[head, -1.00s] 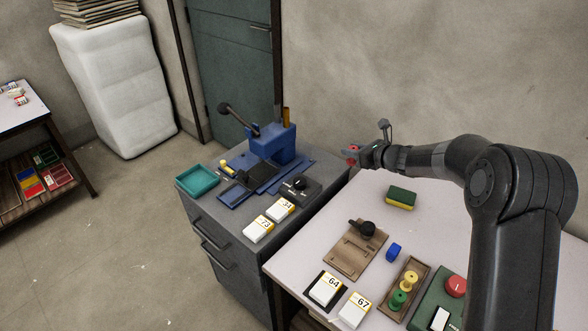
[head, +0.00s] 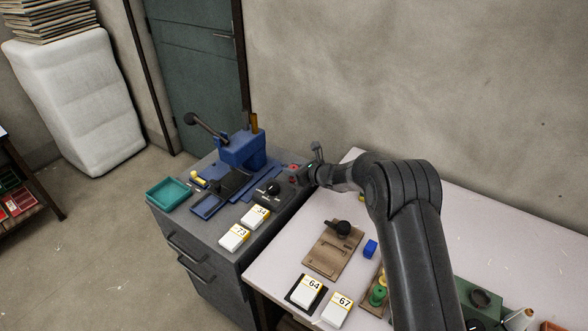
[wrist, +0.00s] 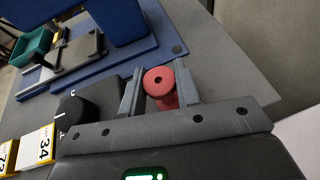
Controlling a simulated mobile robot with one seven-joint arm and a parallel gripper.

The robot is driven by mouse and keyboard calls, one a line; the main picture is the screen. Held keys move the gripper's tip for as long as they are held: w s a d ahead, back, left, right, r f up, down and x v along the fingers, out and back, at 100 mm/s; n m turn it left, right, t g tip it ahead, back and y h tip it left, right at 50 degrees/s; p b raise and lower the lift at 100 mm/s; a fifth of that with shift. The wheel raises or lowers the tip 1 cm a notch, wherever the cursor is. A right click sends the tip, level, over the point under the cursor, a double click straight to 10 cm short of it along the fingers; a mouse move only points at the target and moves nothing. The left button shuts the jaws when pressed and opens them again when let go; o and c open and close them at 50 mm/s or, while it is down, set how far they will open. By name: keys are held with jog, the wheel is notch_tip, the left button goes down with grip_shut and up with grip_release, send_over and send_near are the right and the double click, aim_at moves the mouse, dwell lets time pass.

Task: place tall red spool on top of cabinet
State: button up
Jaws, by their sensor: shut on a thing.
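In the head view the red spool (head: 293,168) is a small red spot at the tip of my gripper (head: 299,172). My gripper is shut on it. The grey cabinet (head: 208,262) stands at the left of the white table, and the gripper is over the right rear part of its top. I cannot tell whether the spool touches the top.
A blue lever press (head: 241,149), a teal tray (head: 168,193), a black-knobbed device (head: 272,188) and number cards (head: 234,237) occupy the cabinet top. Bare grey surface (wrist: 225,65) shows beyond the spool. The white table (head: 288,241) adjoins at the right, with a wooden board (head: 325,256).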

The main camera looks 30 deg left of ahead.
jog(key=shift+f, duration=0.1)
jog(key=o, duration=1)
jog(key=shift+o, duration=0.2)
jog(key=shift+r, duration=0.2)
jog(key=v, duration=1.2)
